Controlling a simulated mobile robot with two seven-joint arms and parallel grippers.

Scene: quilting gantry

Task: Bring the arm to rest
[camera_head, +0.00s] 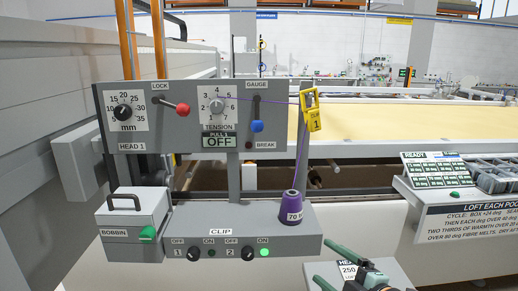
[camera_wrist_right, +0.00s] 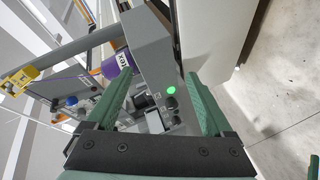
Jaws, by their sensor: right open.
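My right gripper (camera_head: 323,263) shows at the bottom of the head view, with its green fingers apart and nothing seen between them. It is in front of and below the right end of the grey CLIP box (camera_head: 232,218). In the right wrist view my right gripper (camera_wrist_right: 158,75) has its two green fingers spread, with the CLIP box's knobs and lit green lamp (camera_wrist_right: 171,90) seen beyond the gap. I see no contact with the box. My left gripper is not in view.
A purple thread cone (camera_head: 292,208) stands on the CLIP box, its thread rising to a yellow tag (camera_head: 312,112). Above is the HEAD 1 panel (camera_head: 182,117) with dials and levers. The BOBBIN box (camera_head: 133,222) is left; a sloped console (camera_head: 450,205) stands right.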

